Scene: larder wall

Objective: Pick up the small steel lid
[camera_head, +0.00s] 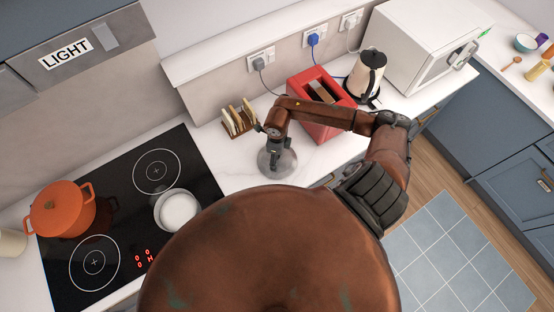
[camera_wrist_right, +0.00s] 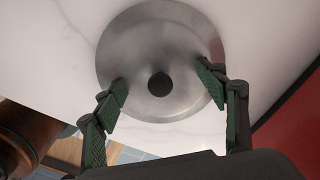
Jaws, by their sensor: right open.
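The small steel lid (camera_head: 284,168) is a round grey disc lying on the white counter between the hob and the red toaster. In the right wrist view the lid (camera_wrist_right: 160,40) fills the upper middle, with a dark round knob (camera_wrist_right: 158,84) at its centre. My right gripper (camera_head: 276,157) is over the lid, pointing down at it. In the wrist view its two green-padded fingers (camera_wrist_right: 162,80) are open, spread wide on either side of the knob, with nothing between them but the knob. I cannot tell the fingers' exact height above the lid. My left gripper is not in view.
A toast rack (camera_head: 238,119) and a red toaster (camera_head: 321,100) stand close behind the lid. A kettle (camera_head: 366,78) and a microwave (camera_head: 420,42) are further right.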

